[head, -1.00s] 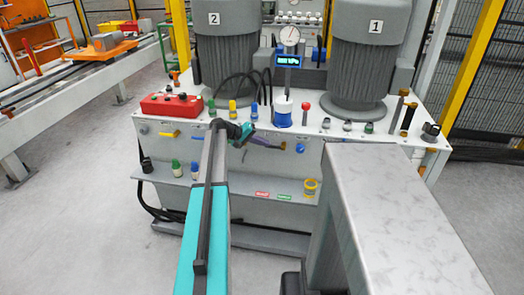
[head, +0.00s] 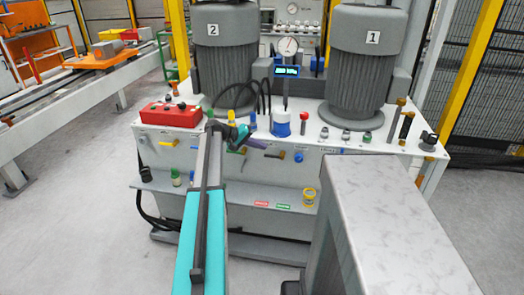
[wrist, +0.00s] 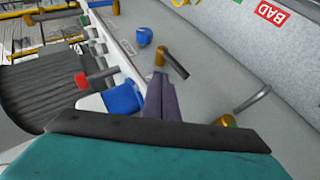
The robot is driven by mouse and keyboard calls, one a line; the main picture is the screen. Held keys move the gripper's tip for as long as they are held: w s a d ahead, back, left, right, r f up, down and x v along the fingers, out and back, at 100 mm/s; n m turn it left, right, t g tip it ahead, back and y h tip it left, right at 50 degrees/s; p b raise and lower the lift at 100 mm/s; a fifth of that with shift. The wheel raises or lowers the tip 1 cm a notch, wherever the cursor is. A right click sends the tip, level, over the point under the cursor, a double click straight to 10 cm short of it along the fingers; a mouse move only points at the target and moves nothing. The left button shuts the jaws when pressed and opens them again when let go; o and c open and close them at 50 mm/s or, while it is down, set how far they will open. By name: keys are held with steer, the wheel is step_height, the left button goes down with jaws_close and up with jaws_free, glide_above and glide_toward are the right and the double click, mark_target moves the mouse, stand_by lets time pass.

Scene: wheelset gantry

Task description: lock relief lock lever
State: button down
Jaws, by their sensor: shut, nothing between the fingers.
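A small lever (wrist: 172,62) with a brass hub and a dark handle sticks out of the grey front panel, just ahead of my fingertips in the wrist view. In the head view, a lever (head: 272,156) shows right of my gripper. No label names it legibly, so I cannot tell for sure that it is the relief lock lever. My gripper (head: 242,140) is shut and empty in front of the panel. Its purple fingers (wrist: 160,82) point towards the lever, apparently without touching. A second brass fitting with a silver handle (wrist: 252,101) shows right of the fingers.
A blue knob (head: 298,156) is right of the lever. A blue-and-white canister (head: 282,123), a red-topped post (head: 304,117) and a red box (head: 171,113) stand on the bench top. A lower ledge carries a yellow ring fitting (head: 309,196). A grey block fills the right foreground.

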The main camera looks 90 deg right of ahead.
steer(key=w+f+b+v, duration=0.1)
steer(key=v, duration=0.8)
steer(key=shift+f, duration=0.35)
steer(key=shift+w, duration=0.1)
